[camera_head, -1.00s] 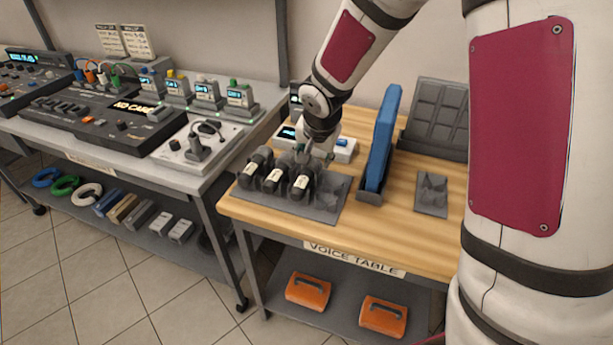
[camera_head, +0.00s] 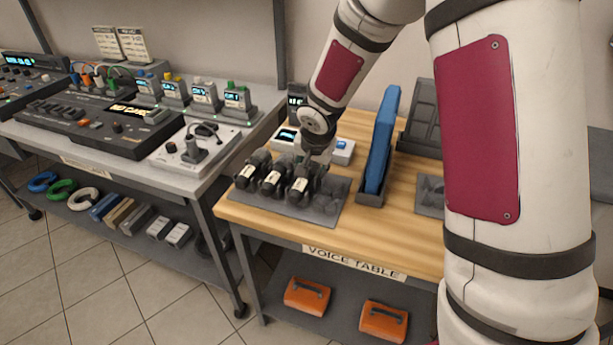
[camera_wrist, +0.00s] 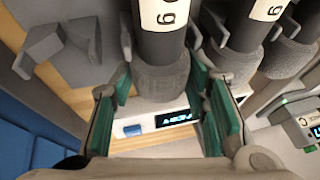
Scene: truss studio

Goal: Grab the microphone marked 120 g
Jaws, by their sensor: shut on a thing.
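Three dark microphones with white labels lie side by side in a grey rack (camera_head: 322,212) on the wooden table. My gripper (camera_wrist: 165,105) is shut on the right-hand microphone (camera_head: 301,189), with its green pads on either side of the grey head. In the wrist view this microphone (camera_wrist: 160,45) shows only the end of its label, a "g"; the number is out of frame. The middle microphone (camera_head: 272,182) and left microphone (camera_head: 246,175) are beside it. Their label numbers are too small to read. The held microphone appears still in its rack place.
A blue panel (camera_head: 382,140) stands upright in a holder just right of the rack. A white device with a display (camera_head: 341,150) sits behind the rack. An empty rack place is right of the held microphone. The mixer table (camera_head: 175,180) is at left.

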